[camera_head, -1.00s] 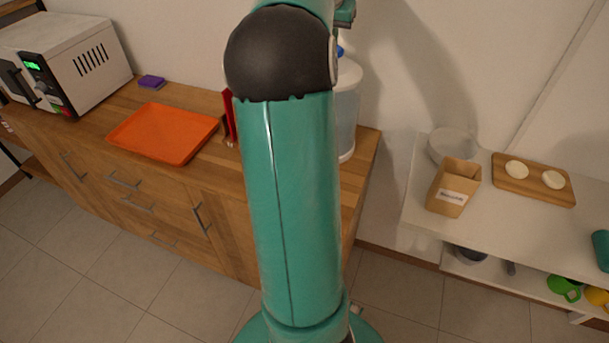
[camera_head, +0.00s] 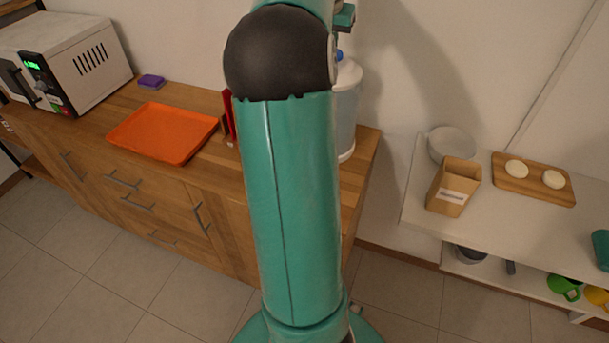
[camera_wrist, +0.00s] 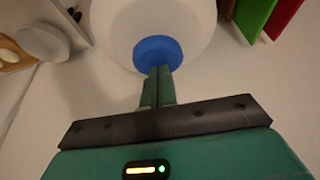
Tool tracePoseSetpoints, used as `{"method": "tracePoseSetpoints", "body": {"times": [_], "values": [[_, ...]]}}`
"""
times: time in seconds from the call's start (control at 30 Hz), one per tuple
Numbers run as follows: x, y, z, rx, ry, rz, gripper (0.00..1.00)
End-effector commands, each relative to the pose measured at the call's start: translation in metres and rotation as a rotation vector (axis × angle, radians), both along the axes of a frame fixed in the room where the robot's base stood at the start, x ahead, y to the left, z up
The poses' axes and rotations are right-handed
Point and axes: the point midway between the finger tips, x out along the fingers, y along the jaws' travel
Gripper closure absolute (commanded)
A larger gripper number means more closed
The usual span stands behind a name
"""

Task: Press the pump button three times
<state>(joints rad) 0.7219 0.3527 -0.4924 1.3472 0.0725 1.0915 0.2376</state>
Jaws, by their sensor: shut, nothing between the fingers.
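The pump dispenser is a white, pale container with a blue button on top. In the head view its body (camera_head: 346,110) stands on the wooden counter, partly hidden behind my arm, and a sliver of the blue button (camera_head: 340,55) shows. In the wrist view the round white top (camera_wrist: 195,25) and the blue button (camera_wrist: 158,52) are clear. My gripper (camera_wrist: 159,72) is shut and empty, with its fingertips over the near part of the button. I cannot tell whether they touch it. In the head view, part of my gripper's hand shows above the dispenser, mostly hidden by my arm.
An orange tray (camera_head: 163,132), a purple block (camera_head: 151,81) and a white oven-like appliance (camera_head: 65,60) are on the counter to the left. Red panels (camera_head: 229,115) stand close beside the dispenser. A white shelf (camera_head: 500,218) at right holds a paper bag (camera_head: 454,187) and a board (camera_head: 533,180).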

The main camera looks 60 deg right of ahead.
Motion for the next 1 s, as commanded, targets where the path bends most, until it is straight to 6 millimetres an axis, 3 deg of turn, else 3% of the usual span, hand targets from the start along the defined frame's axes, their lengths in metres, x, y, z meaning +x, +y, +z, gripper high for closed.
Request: {"method": "tracePoseSetpoints", "body": {"times": [0.5,1.0], "values": [[0.0,0.0,0.027,0.0,0.0,0.0,1.0],[0.0,0.0,0.029,0.0,0.0,0.0,1.0]]}}
